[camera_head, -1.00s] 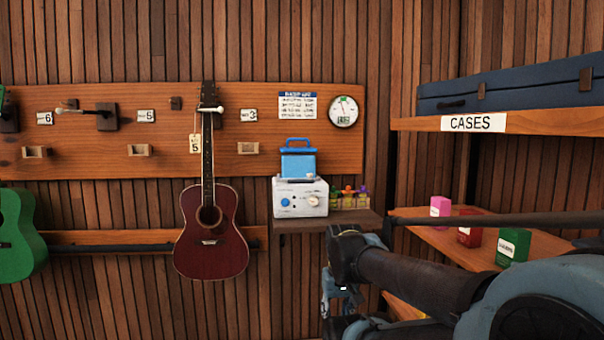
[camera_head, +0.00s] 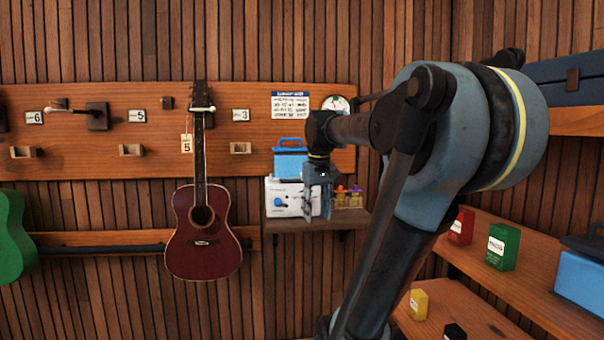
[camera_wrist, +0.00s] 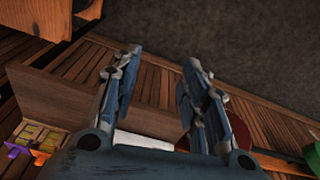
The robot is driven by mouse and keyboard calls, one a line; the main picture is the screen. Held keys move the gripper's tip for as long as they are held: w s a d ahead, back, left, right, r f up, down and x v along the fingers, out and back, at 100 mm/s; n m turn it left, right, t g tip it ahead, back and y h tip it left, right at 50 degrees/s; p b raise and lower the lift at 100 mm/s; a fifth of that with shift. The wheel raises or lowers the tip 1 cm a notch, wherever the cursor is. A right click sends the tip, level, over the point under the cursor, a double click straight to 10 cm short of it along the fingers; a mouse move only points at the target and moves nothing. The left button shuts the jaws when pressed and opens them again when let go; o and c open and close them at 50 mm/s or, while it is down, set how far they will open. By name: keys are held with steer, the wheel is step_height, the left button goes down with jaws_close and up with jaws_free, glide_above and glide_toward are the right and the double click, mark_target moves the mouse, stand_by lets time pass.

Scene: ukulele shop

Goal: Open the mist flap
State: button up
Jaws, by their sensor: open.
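A white machine (camera_head: 283,197) with a blue knob stands on a small wall shelf in the head view. A blue box-like part with a handle (camera_head: 289,163) sits on top of it. I cannot tell which part is the mist flap. My gripper (camera_head: 318,213) points down in front of the machine's right side and hides part of it. In the wrist view my gripper (camera_wrist: 161,62) is open, with nothing between its fingers. A white edge (camera_wrist: 140,141), likely the machine, shows low between the fingers. I cannot tell whether the gripper touches it.
A dark red guitar (camera_head: 203,240) hangs to the left. Wooden shelves with small boxes (camera_head: 502,246) stand at the right, below a blue case (camera_head: 580,70). Floor shows in the wrist view.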

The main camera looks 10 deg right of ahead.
steer(key=w+r+n+g, duration=0.1)
steer(key=w+r, duration=1.1)
steer(key=w, duration=0.2)
steer(key=w+r+n, duration=0.2)
steer(key=w+r, duration=1.1)
steer(key=w, duration=0.2)
steer(key=f, duration=1.6)
steer(key=shift+s+f, duration=0.2)
steer(key=shift+f, duration=0.15)
jaws_close()
